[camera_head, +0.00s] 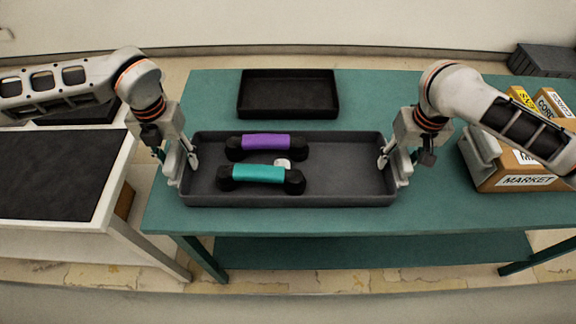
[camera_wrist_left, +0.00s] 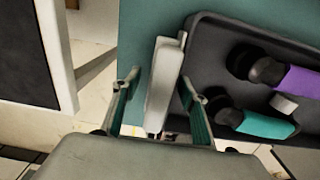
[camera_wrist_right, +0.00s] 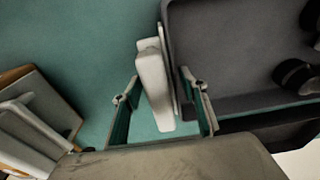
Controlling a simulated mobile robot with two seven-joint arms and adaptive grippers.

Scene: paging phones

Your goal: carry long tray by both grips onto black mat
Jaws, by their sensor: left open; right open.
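The long tray (camera_head: 345,195) is dark grey and rests on the green table. It holds a purple-gripped handset (camera_head: 272,142), a teal-gripped handset (camera_head: 258,174) and a small white item (camera_head: 283,162). My left gripper (camera_head: 180,158) is open at the tray's left end, with the pale left grip (camera_wrist_left: 163,85) between its fingers in the left wrist view. My right gripper (camera_head: 395,158) is open at the right end, with the pale right grip (camera_wrist_right: 156,85) between its fingers in the right wrist view. The black mat (camera_head: 55,175) lies on the white table at the left.
A shallow black tray (camera_head: 288,95) sits behind the long tray on the green table (camera_head: 400,90). Cardboard boxes, one marked MARKET (camera_head: 525,181), stand at the right beyond my right arm. A gap with floor separates the white table (camera_head: 112,190) from the green table.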

